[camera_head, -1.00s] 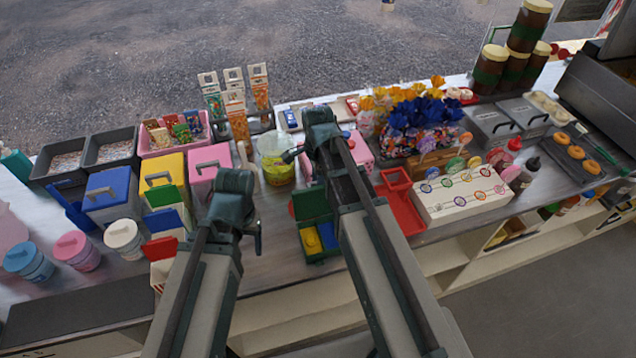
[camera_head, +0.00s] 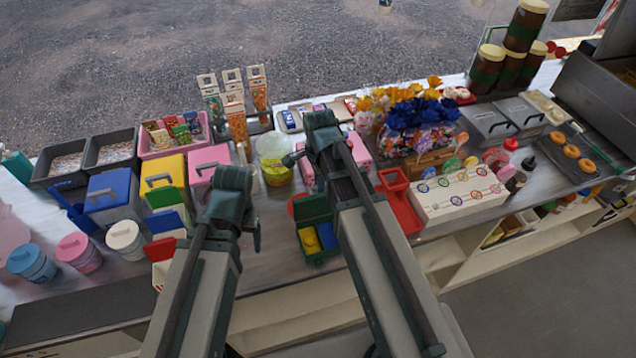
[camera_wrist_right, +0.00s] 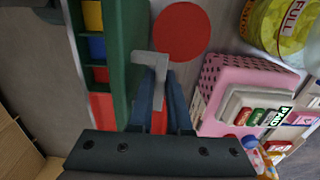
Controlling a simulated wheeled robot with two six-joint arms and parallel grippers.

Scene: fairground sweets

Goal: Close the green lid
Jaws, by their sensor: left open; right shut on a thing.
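The green box (camera_head: 322,256) stands in the middle of the counter with its green lid (camera_head: 312,208) raised; yellow and blue pieces lie inside. In the right wrist view the green lid (camera_wrist_right: 125,45) is beside the fingers, with yellow, blue and red compartments to its left. My right gripper (camera_wrist_right: 160,90) is shut on a grey L-shaped handle (camera_wrist_right: 150,62) at the lid's edge. In the head view its fingers are hidden behind my right arm. My left gripper (camera_head: 257,238) is open and empty, left of the green box; its fingertips are barely visible.
A red disc (camera_wrist_right: 182,32) lies close to the fingers, and a pink spotted box (camera_wrist_right: 235,75) is to their right. A yellow bucket (camera_head: 277,175) stands behind the green box. A red tray (camera_head: 402,212) is to its right.

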